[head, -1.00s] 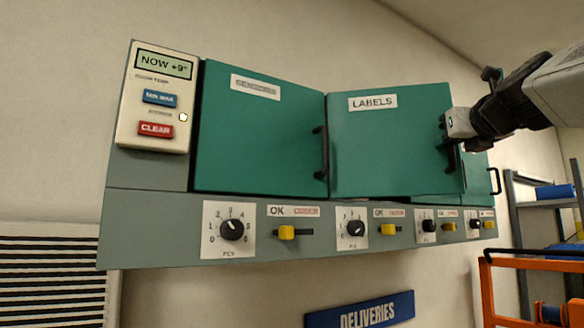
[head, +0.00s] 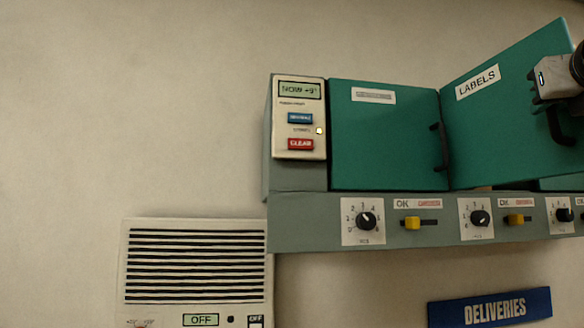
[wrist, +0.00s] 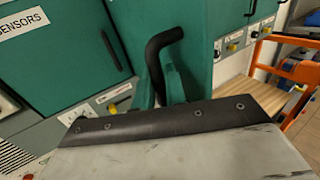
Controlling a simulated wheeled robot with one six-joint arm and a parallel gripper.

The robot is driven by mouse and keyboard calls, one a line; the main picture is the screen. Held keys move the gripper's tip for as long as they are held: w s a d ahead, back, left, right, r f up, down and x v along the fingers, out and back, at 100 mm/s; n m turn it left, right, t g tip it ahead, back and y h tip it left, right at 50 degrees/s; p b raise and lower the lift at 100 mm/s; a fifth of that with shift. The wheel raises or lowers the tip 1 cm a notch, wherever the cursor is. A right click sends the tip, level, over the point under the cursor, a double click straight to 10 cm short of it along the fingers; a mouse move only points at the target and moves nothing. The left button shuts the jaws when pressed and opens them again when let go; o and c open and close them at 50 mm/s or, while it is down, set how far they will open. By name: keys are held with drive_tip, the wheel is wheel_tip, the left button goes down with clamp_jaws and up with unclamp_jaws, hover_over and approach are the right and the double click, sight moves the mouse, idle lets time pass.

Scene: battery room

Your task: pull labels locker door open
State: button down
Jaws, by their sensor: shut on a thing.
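The teal labels locker door (head: 510,110), with a white LABELS plate, stands partly open in the head view. It is hinged at its left edge and its right side is swung outward. My gripper (head: 556,98) is at the door's right side, near the picture edge, and is shut on the black door handle (head: 560,127). The inside of the locker is hidden by the door.
The closed sensors door (head: 385,140) is just left of the labels door. Below is a grey panel with knobs and yellow sliders (head: 412,222). A vent unit (head: 197,262) is lower left. An orange cart (wrist: 297,70) stands at the right in the wrist view.

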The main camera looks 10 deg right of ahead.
drive_tip(key=shift+a+r, duration=0.1)
drive_tip(key=shift+a, duration=0.4)
drive_tip(key=c, duration=1.8)
unclamp_jaws()
drive_tip(key=shift+w, duration=0.2)
drive_tip(key=shift+c, duration=0.2)
drive_tip(key=shift+s, duration=0.1)
